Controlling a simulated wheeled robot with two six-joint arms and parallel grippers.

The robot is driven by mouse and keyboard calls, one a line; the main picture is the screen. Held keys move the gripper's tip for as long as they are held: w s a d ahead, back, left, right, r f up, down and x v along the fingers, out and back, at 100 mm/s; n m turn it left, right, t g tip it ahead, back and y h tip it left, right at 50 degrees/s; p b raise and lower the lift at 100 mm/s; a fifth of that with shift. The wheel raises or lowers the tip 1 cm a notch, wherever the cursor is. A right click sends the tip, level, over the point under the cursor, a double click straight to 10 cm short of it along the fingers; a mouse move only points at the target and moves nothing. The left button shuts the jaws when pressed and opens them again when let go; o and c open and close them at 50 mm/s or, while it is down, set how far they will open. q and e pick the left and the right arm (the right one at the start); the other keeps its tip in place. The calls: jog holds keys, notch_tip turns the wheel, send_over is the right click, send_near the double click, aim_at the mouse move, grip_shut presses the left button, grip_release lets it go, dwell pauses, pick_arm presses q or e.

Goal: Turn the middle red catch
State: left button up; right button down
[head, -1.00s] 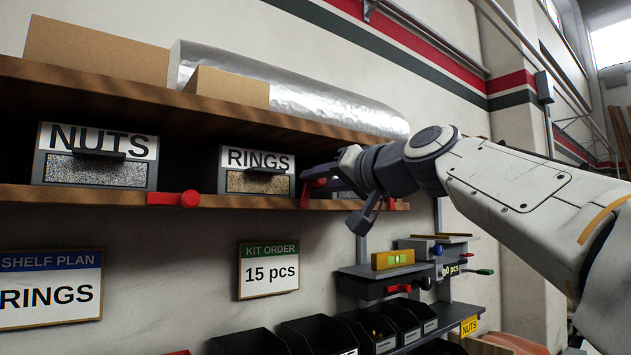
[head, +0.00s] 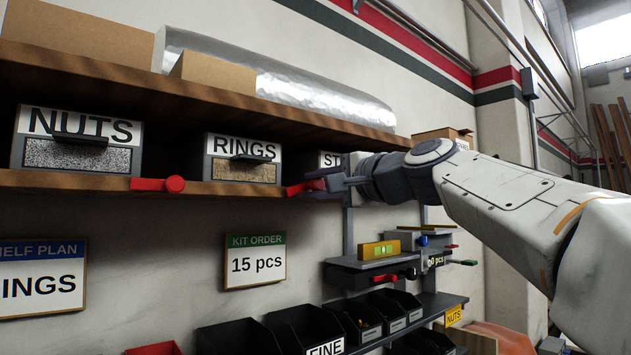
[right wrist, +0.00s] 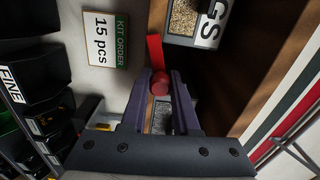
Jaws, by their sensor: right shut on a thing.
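The middle red catch (head: 300,188) is on the front edge of the upper shelf, just right of the RINGS box (head: 240,160). Its bar points left along the edge and looks nearly level. My right gripper (head: 322,180) is shut on the catch's round knob. In the right wrist view the knob (right wrist: 160,85) sits between the fingertips, with the bar reaching away beyond them. Another red catch (head: 160,184) is between the NUTS box (head: 75,140) and the RINGS box, its bar also pointing left. My left gripper is not in view.
A box marked "ST" (head: 329,160) is partly hidden behind my right gripper. A KIT ORDER sign (head: 255,260) hangs below the shelf. Black bins (head: 300,325) and a small rack with a yellow level (head: 379,250) stand lower down. The wall by the sign is clear.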

jog(key=shift+d+f+m, duration=0.1)
jog(key=shift+f+m, duration=0.2)
jog(key=shift+m, duration=0.6)
jog(key=shift+d+f+m, duration=0.1)
jog(key=shift+f+m, duration=0.2)
jog(key=shift+m, duration=0.6)
jog(key=shift+w+f, duration=0.1)
jog(key=c, duration=0.9)
grip_release()
jog(key=b+v, duration=0.4)
jog(key=v, duration=0.6)
jog(key=shift+s+b, duration=0.2)
jog(key=shift+b, duration=0.2)
